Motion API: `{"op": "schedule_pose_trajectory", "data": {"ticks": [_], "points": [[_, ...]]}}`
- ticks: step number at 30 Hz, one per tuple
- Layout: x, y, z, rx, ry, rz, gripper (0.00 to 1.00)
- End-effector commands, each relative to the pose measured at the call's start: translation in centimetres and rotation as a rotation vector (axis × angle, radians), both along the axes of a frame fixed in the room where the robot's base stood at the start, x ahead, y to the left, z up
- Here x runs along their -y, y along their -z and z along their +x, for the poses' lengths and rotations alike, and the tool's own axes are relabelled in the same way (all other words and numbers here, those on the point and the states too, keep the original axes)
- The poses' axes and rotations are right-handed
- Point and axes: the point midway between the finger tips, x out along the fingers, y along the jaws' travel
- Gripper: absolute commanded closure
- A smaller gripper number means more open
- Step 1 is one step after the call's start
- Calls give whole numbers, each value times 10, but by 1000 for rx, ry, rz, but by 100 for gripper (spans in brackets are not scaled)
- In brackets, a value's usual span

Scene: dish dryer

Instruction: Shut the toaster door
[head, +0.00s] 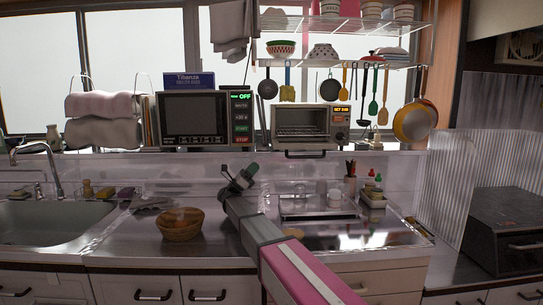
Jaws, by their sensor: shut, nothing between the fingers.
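The silver toaster (338,120) stands on the shelf above the counter, right of the microwave, with an orange display. Its wire rack shows inside the front opening. The toaster door appears folded down, seen nearly edge-on, with its dark handle (305,154) at the shelf's front edge. My gripper (239,179) is shut and empty. It is over the counter, lower than the toaster and to its left, apart from the door. The fingertips are small and partly unclear.
A microwave (196,120) stands left of the toaster. Utensils and pans hang from the rack (350,65) above. A basket (180,224) is on the counter left of my arm. A tray (310,207) and a pen holder (350,184) are to the right.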

Motion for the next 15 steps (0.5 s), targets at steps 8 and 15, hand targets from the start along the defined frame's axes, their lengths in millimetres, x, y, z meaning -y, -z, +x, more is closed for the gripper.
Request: {"op": "schedule_pose_trajectory", "data": {"ticks": [8,15], "points": [[-3,10,-19,84,140,18,100],[17,-9,-21,86,143,19,100]]}}
